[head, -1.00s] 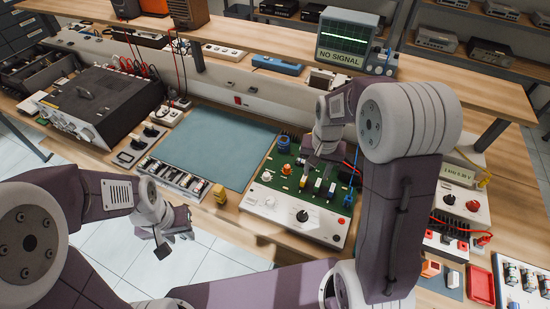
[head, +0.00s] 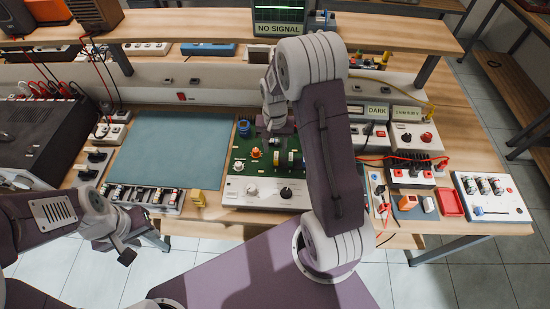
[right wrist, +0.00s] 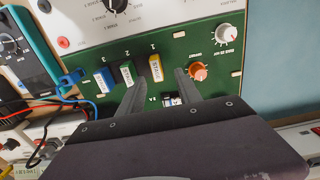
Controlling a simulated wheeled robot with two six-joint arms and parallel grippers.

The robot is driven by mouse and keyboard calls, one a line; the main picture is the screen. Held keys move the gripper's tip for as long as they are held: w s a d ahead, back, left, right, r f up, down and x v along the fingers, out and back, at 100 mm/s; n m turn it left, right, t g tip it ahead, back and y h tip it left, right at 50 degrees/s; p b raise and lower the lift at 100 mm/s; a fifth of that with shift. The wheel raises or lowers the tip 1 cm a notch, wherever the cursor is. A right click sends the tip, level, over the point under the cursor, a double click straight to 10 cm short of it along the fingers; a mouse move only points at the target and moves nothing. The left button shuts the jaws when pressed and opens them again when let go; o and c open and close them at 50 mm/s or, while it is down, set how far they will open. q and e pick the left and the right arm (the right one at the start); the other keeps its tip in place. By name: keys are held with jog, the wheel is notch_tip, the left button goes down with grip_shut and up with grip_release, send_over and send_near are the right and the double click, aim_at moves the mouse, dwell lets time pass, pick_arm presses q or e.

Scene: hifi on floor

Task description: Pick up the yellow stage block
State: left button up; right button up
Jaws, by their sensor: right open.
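The yellow stage block (right wrist: 156,68) stands upright on the green board (right wrist: 207,45) in the right wrist view, under a printed 1. In the head view the yellow block (head: 276,158) stands right of the orange knob. My right gripper (right wrist: 159,77) is open, its fingertips to either side of the yellow block in the picture; I see no contact. In the head view my right gripper (head: 275,133) is above the board, mostly hidden by my arm. My left gripper (head: 130,247) hangs away from the board at the lower left; its jaw opening is unclear.
A green block (right wrist: 128,72) and a blue block (right wrist: 104,80) stand beside the yellow one. The orange knob (right wrist: 198,71) is close on its other side. A blue-grey mat (head: 160,150) lies clear left of the board. Another yellow piece (head: 198,198) is at the bench edge.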

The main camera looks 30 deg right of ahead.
aim_at(276, 154)
jog(key=f, duration=0.4)
jog(key=shift+s+d, duration=0.25)
jog(key=shift+w+f, duration=0.15)
jog(key=shift+f, duration=0.4)
grip_shut()
jog(key=shift+r, duration=0.1)
jog(key=shift+r, duration=0.4)
notch_tip(276, 154, up, 3)
jog(key=shift+w, duration=0.1)
jog(key=s+d+r, duration=0.3)
jog(key=d+r, duration=0.4)
jog(key=d, duration=0.4)
jog(key=shift+s+b, duration=0.3)
jog(key=shift+b, duration=0.1)
jog(key=shift+r, duration=0.1)
